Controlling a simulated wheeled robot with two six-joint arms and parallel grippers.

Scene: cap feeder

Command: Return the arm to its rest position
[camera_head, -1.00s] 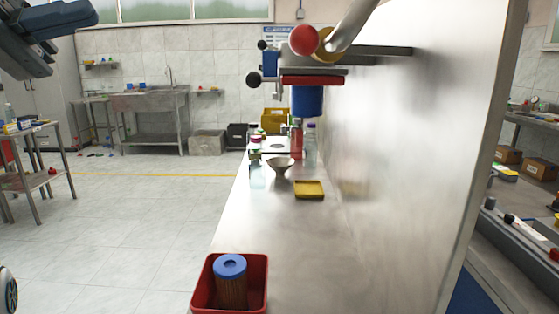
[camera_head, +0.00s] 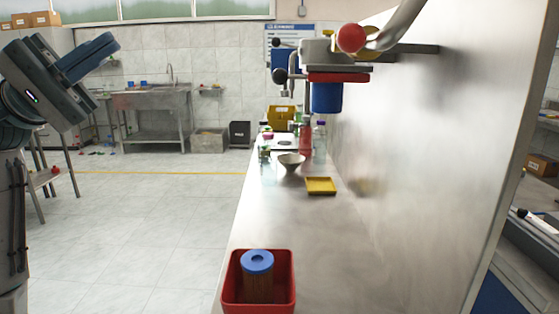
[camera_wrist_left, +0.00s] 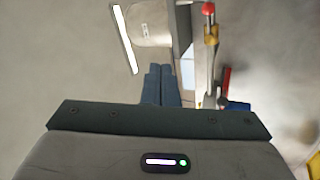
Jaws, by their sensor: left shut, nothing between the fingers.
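My left arm comes in at the left of the head view, raised in the air over open floor. Its dark blue-grey gripper (camera_head: 104,46) points up and to the right, well apart from the steel bench (camera_head: 240,225). In the left wrist view the two fingers (camera_wrist_left: 160,72) lie side by side, shut, with nothing between them. My right arm and gripper do not show in the head view.
A red bin (camera_head: 230,293) holding a blue-lidded container (camera_head: 257,262) stands at the bench's near end. A yellow tray (camera_head: 321,186), a bowl (camera_head: 291,161) and bottles stand farther back. A wall-mounted dispenser with a red ball (camera_head: 351,38) hangs above.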

